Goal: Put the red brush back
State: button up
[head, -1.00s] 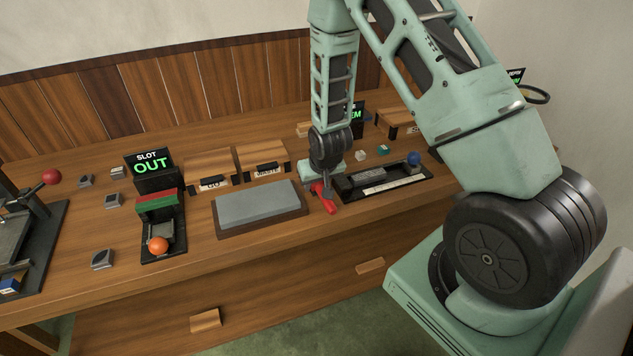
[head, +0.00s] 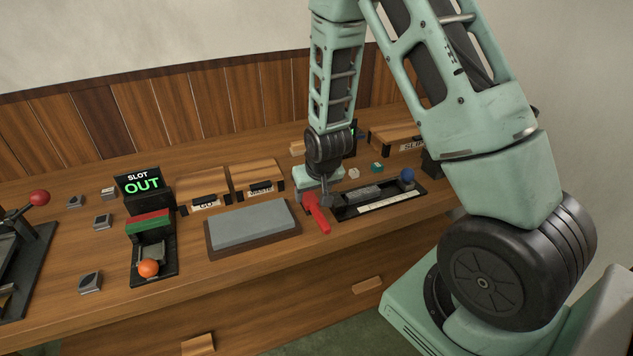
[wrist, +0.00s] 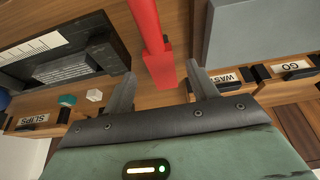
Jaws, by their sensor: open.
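The red brush (head: 317,213) lies on the bench between the grey stone and the black tray (head: 345,214). My gripper (head: 315,199) is low over its far end in the head view. In the wrist view, the brush (wrist: 146,25) runs down from the top edge, and its wide red end (wrist: 161,70) sits between the two fingertips. My gripper (wrist: 160,76) is open, with a gap showing on each side of that end. The brush is not gripped. My gripper partly hides its far end in the head view.
The grey stone (head: 252,224) lies left of the brush. The tray on the right holds a grey block, a pale strip and a blue ball (head: 407,175). Wooden boxes labelled GO (head: 203,190) and WASTE (head: 257,179) stand behind. The SLOT OUT sign (head: 141,183) is farther left.

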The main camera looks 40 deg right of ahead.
aim_at(316, 210)
jog(key=d+v, duration=0.1)
jog(key=v, duration=0.5)
jog(key=s+a+r+n+g+y, duration=0.1)
jog(key=s+a+r+n, duration=0.2)
jog(key=a, duration=0.6)
jog(key=s+a+r+n+g+y, duration=0.1)
jog(key=s+a+r+n, duration=0.2)
jog(key=a, duration=0.5)
jog(key=s+a+r+n+g, duration=0.1)
jog(key=s+a, duration=0.3)
jog(key=s, duration=0.5)
jog(key=s+a+r+n+g, duration=0.1)
jog(key=s+a+r+n, duration=0.3)
jog(key=s, duration=0.4)
jog(key=shift+s+a+r+b, duration=0.25)
jog(key=shift+s+a+b, duration=0.05)
jog(key=shift+s+b, duration=0.1)
